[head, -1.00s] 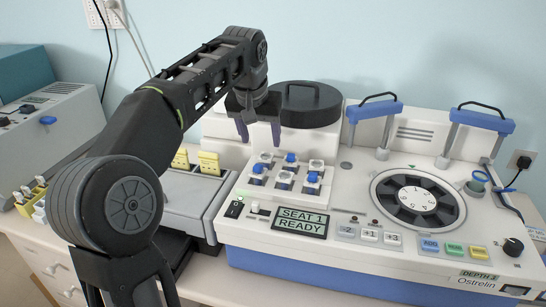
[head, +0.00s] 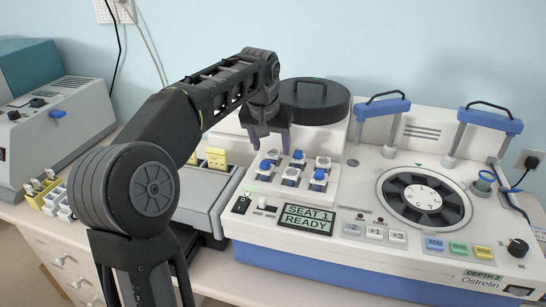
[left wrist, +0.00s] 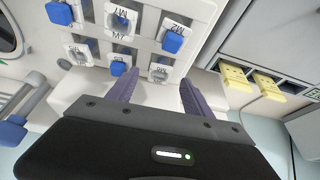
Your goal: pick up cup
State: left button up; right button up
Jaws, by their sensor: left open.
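Small labelled white cups stand in two rows at the left of the staining machine (head: 380,262). I cannot tell which one is meant. My left gripper (head: 270,142) is open and empty, its fingers pointing down just behind the back row. In the left wrist view my gripper (left wrist: 156,88) has its fingertips apart, beside a row with a blue-topped cup (left wrist: 117,68) and a white cup (left wrist: 160,72). My right gripper is not in view.
A black round lid (head: 314,100) stands right behind my gripper. A grey unit with yellow clips (head: 216,157) is at the left. A round carousel (head: 424,200) and two blue-handled parts (head: 383,107) lie to the right.

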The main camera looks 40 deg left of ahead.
aim_at(273, 160)
pick_arm(q)
jog(key=shift+x, duration=1.5)
grip_shut()
